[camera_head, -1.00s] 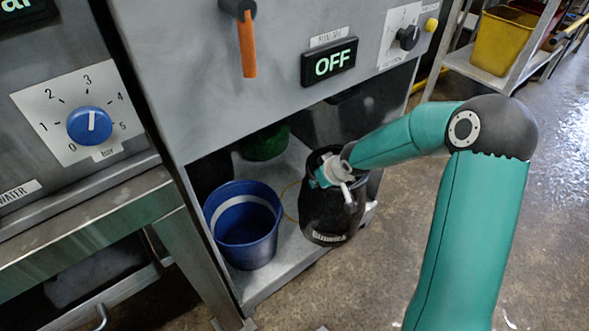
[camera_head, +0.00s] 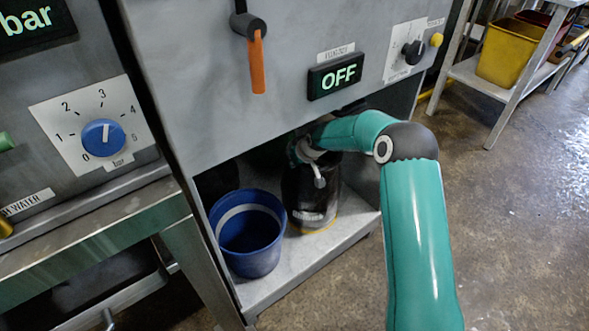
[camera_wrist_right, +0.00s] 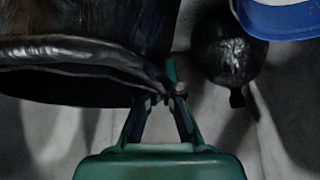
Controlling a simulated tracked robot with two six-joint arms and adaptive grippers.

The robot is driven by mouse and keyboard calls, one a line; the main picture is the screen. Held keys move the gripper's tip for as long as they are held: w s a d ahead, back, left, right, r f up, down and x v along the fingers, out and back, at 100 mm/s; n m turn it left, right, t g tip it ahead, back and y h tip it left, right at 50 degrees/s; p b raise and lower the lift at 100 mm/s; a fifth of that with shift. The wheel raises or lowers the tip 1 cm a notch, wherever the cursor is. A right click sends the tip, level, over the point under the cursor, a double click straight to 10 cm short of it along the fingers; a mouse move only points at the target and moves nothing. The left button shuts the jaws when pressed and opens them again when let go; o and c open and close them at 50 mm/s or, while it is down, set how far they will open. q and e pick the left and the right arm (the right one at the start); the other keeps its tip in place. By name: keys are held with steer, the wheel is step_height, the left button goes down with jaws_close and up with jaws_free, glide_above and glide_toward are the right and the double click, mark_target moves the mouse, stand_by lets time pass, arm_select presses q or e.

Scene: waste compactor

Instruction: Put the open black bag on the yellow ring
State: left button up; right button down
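The open black bag (camera_head: 318,197) hangs or stands upright on the compactor's low shelf, right of the blue bucket. A thin yellow arc of the ring (camera_head: 319,231) shows along the bag's lower front edge; the rest is hidden by the bag. I cannot tell whether the bag's bottom touches it. My right gripper (camera_wrist_right: 168,96) is shut on the bag's rim; the open mouth of the bag (camera_wrist_right: 70,65) lies left of the fingers in the right wrist view. In the head view the fingertips are hard to make out. My left gripper is not in view.
The blue bucket (camera_head: 249,232) stands close left of the bag on the grey shelf (camera_head: 350,230). A tied black bag (camera_wrist_right: 232,48) lies near the bucket in the wrist view. The compactor's front panel (camera_head: 215,110) overhangs the shelf. Open floor lies right.

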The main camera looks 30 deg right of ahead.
step_height(320, 180, down, 2)
steer(key=shift+f, duration=0.1)
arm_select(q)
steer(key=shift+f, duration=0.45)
arm_select(e)
steer(key=c, duration=1.3)
jaws_free()
